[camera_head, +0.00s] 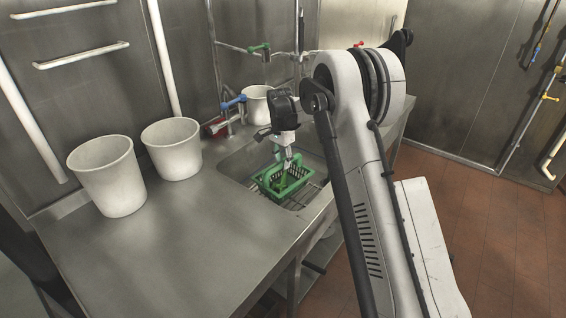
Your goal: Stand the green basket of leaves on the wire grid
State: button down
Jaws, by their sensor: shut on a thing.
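The green basket (267,188) is in the sink at the middle of the view, with green leaves (284,181) showing inside. It looks upright, over the wire grid (305,196) in the sink basin. My gripper (289,163) points down from above and is shut on the green basket at its upper part. The exact grip spot is small and partly hidden. I cannot tell whether the basket's underside touches the grid.
Two white buckets (103,176) (173,148) stand on the steel counter (190,240) left of the sink. A white pot (257,104) and a blue-handled tap (233,102) are behind the sink. The counter's front is clear.

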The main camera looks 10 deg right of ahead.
jog(key=shift+f, duration=0.1)
jog(key=shift+f+b, duration=0.7)
jog(key=shift+f, duration=0.2)
jog(key=c, duration=1.2)
grip_release()
jog(key=shift+r, duration=0.1)
jog(key=shift+r+p, duration=1.4)
jog(key=shift+r, duration=2.5)
